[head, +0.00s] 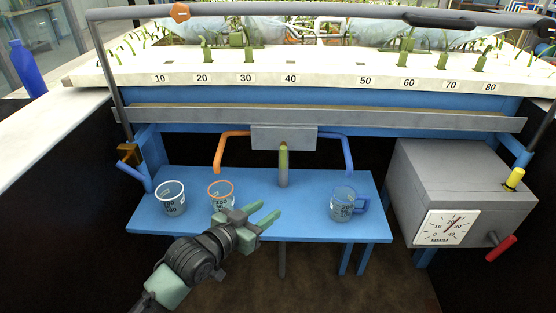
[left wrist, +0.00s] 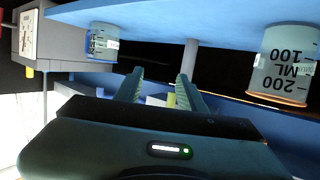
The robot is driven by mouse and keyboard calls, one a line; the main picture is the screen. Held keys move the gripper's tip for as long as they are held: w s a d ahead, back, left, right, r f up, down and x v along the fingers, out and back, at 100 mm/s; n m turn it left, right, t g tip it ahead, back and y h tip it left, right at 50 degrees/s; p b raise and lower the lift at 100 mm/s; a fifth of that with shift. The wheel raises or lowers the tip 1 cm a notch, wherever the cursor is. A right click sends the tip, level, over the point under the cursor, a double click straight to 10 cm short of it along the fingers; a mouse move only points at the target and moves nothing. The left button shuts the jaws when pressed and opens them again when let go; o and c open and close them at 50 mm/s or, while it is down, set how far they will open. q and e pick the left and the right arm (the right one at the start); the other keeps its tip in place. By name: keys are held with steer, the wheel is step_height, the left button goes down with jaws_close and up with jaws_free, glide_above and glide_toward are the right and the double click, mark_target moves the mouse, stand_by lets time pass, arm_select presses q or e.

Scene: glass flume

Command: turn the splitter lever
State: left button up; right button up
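The splitter box (head: 268,137) is a grey block under the flume's front rail, with an orange spout (head: 231,134) on its left and a blue spout (head: 347,150) on its right. The splitter lever (head: 283,167) is a short olive-green handle hanging almost straight down from the box. My left gripper (head: 268,209) is open and empty, below and a little left of the lever and apart from it. My right gripper is not in view.
On the blue bench (head: 300,221) stand a white-rimmed cup (head: 171,199), an orange-rimmed cup (head: 221,193) close to my left gripper, and a blue cup (head: 343,206). A grey dial box (head: 440,180) with a red handle (head: 501,248) stands at right.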

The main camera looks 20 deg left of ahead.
mark_target(281, 156)
arm_select(q)
steer(key=w+a+r+t+h, duration=0.1)
steer(key=w+a+r+t, duration=0.2)
steer(key=w+r, duration=0.3)
steer(key=x, duration=0.2)
steer(key=r+x, duration=0.1)
steer(key=x, duration=0.4)
steer(key=shift+s+d+r+b, duration=0.15)
steer(key=shift+d+r+b, duration=0.15)
steer(key=shift+b, duration=0.1)
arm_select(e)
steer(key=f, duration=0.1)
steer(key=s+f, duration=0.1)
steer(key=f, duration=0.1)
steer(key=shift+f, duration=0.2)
arm_select(q)
jaws_close()
